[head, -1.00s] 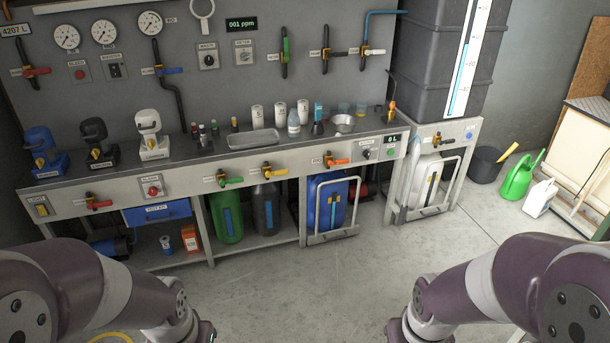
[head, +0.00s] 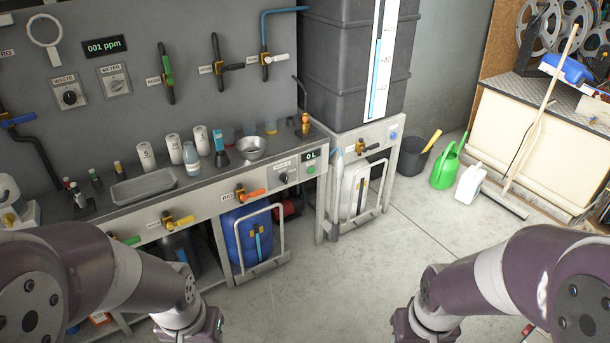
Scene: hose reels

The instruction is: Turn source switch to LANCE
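No switch in the head view carries a label that I can read as SOURCE or LANCE. A small black rotary switch (head: 283,178) sits on the bench's front panel, left of the 0 L display (head: 310,155); its label is too small to read. On the grey wall are a black knob labelled WASTE (head: 69,97) and a pale knob labelled METER (head: 116,84). My two arms come in at the lower left and lower right, well short of the panel. Their wrists run off the bottom edge, so the gripper fingers are hidden.
The metal bench (head: 205,212) holds a tray (head: 143,188), a steel bowl (head: 251,148) and bottles. A blue drum (head: 247,236) stands below. A dark tank (head: 345,65) is on the right stand. A green watering can (head: 446,168) and broom (head: 540,125) stand right. The floor ahead is clear.

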